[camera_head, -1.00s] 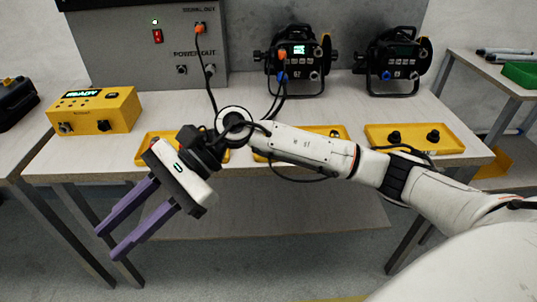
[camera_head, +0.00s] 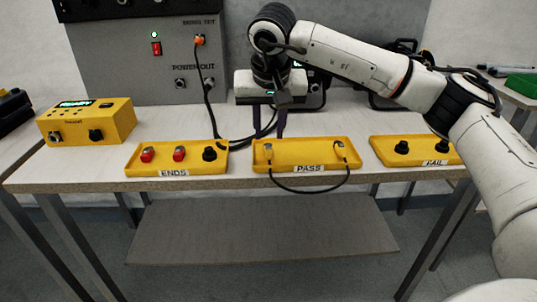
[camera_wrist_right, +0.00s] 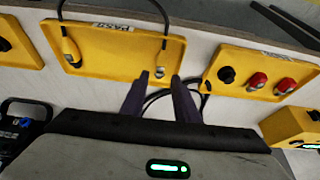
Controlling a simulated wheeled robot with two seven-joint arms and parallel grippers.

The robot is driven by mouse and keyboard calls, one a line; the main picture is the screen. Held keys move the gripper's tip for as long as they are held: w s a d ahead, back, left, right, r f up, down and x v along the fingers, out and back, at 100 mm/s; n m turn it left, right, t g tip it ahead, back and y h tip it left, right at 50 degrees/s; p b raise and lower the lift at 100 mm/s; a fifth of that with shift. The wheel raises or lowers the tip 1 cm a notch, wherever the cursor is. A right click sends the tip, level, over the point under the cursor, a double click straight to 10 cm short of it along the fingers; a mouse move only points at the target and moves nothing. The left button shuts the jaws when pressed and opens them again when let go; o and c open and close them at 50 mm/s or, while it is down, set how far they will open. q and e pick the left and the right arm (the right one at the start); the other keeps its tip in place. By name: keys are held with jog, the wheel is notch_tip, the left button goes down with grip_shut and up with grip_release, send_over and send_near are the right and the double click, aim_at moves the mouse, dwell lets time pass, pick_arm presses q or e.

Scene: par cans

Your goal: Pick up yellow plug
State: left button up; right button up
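Two yellow plugs, joined by a dark cable, lie in the yellow PASS tray (camera_head: 305,168). One yellow plug (camera_head: 268,151) is at the tray's left end and the other yellow plug (camera_head: 341,151) at its right end. My right gripper (camera_head: 269,133) points down at the back left of this tray, its purple fingers apart and empty. In the right wrist view the open fingertips (camera_wrist_right: 160,79) sit just short of the near yellow plug (camera_wrist_right: 160,66), lined up with it; the far yellow plug (camera_wrist_right: 70,48) is off to the left. My left gripper is out of view.
The ENDS tray (camera_head: 176,172), with red and black plugs, stands left of PASS. The FAIL tray (camera_head: 416,161), with black plugs, stands right. A yellow READY box (camera_head: 88,122) and a grey power unit (camera_head: 140,55) are on the table. A dark cable runs behind the gripper.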

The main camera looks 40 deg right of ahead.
aim_at(268, 147)
jog(key=shift+b+x, duration=0.45)
jog(key=shift+x, duration=2.3)
jog(key=shift+s, duration=0.1)
grip_shut()
